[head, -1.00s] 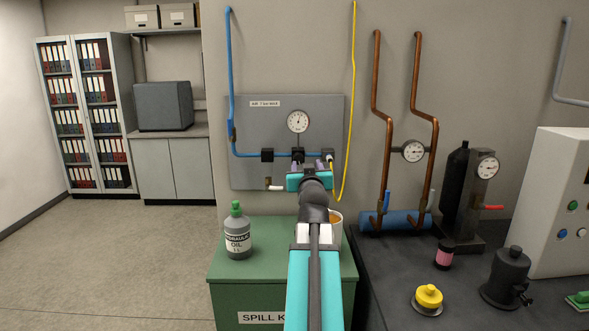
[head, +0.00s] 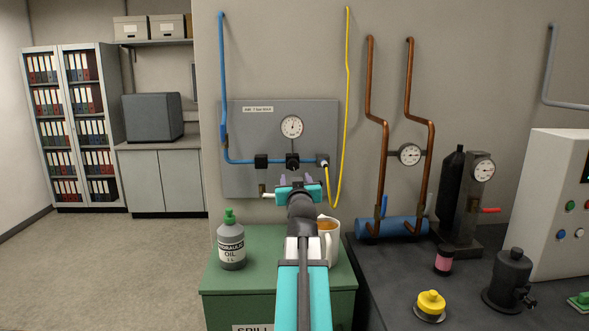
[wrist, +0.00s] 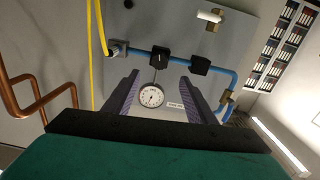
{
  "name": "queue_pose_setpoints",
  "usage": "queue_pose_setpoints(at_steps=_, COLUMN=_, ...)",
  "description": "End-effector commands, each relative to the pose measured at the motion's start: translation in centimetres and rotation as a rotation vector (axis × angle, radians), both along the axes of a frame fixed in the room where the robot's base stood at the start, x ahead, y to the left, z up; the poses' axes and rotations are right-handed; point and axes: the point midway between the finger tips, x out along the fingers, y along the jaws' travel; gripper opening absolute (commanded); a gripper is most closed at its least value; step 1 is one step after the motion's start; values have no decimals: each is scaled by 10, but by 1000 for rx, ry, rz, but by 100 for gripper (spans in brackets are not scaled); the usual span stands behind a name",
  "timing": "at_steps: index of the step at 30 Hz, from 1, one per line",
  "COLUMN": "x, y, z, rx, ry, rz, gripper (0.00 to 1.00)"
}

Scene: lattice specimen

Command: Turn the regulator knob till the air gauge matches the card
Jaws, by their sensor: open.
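The regulator knob (head: 292,161) is a dark block in the blue air line on the grey wall panel, below the round white air gauge (head: 291,126). In the wrist view the knob (wrist: 159,59) lies just beyond the fingertips, and the gauge (wrist: 151,96) shows between the fingers. A small white card (head: 258,109) with print is at the panel's upper left; it is partly hidden by a finger in the wrist view (wrist: 176,105). My gripper (head: 296,180) is open and empty, just below the knob in the picture. It also shows in the wrist view (wrist: 158,77).
A blue pipe (head: 240,160) and a yellow hose (head: 347,90) meet the regulator line. A stub valve (head: 263,190) sits low on the panel. An oil bottle (head: 230,243) and a mug (head: 331,246) stand on the green chest (head: 215,275) under my arm. Copper pipes (head: 384,160) are to the right.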

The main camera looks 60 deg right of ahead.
Motion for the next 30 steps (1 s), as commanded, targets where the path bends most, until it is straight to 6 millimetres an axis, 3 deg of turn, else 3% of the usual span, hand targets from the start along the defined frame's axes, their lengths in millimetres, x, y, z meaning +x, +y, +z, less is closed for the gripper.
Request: queue_pose_setpoints(at_steps=30, x=50, y=-72, z=1, rx=1, ry=1, rz=-2, gripper=51)
